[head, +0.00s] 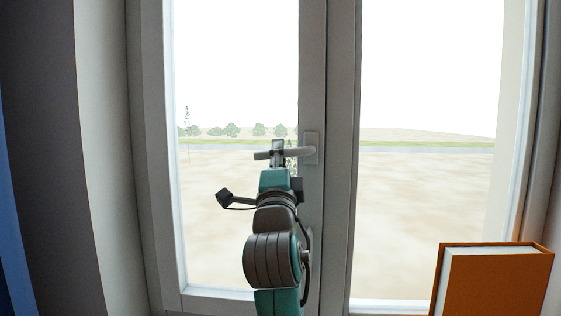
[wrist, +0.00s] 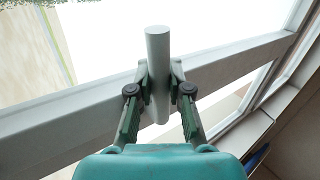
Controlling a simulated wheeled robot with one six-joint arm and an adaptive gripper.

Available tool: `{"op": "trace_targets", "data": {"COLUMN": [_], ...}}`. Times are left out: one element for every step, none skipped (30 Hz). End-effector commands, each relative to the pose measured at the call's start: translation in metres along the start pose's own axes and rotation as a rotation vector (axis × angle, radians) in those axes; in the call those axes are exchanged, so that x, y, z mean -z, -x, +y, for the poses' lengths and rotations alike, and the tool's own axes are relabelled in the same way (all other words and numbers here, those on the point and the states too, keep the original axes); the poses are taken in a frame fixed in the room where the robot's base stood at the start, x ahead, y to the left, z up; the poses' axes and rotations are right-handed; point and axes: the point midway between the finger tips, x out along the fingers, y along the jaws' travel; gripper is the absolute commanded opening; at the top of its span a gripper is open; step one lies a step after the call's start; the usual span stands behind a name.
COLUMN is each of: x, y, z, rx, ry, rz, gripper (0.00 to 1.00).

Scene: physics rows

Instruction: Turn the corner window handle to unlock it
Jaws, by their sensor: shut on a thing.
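The window handle (head: 302,151) is a pale grey lever on a plate on the window's middle frame post. In the head view it lies about level, pointing left from its plate. My gripper (head: 277,150) is at the handle's left part and hides some of it. In the wrist view the handle's bar (wrist: 158,60) stands between the two fingers of my gripper (wrist: 160,88), which are shut on it from both sides. The window (head: 330,60) looks closed, with its two panes either side of the post.
An orange book (head: 500,283) stands upright at the lower right, in front of the right pane. A pale curtain or wall strip (head: 105,150) is at the left. A second fitting (head: 308,240) on the post is partly hidden behind my arm.

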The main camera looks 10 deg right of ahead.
Motion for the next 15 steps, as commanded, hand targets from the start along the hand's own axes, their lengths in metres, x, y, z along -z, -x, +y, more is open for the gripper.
{"op": "trace_targets", "data": {"x": [-0.0005,-0.0004,-0.0001,-0.0002,0.0000,0.0000,0.0000,0.0001,0.0002,0.0002,0.0003,0.0003,0.0004,0.0005,0.0006], "y": [-0.0013,-0.0018,-0.0024,-0.0027,-0.0030,-0.0033,-0.0036,-0.0038,-0.0040,-0.0042,-0.0043,-0.0045,-0.0046,-0.0047,-0.0047], "z": [-0.0017,-0.0024,-0.0033,-0.0038,-0.0043,-0.0049,-0.0052,-0.0055,-0.0059,-0.0060,-0.0062,-0.0063,-0.0064,-0.0065,-0.0066], "rx": [0.000,0.000,0.000,0.000,0.000,0.000,0.000,0.000,0.000,0.000,0.000,0.000,0.000,0.000,0.000], "ry": [-0.019,-0.031,-0.044,-0.054,-0.063,-0.072,-0.079,-0.084,-0.091,-0.095,-0.098,-0.101,-0.103,-0.104,-0.106], "rz": [0.012,0.020,0.029,0.035,0.041,0.047,0.051,0.055,0.059,0.062,0.063,0.066,0.067,0.068,0.069], "gripper": [0.00,0.00,0.00,0.00,0.00,0.00,0.00,0.00,0.00,0.00,0.00,0.00,0.00,0.00,0.00]}}
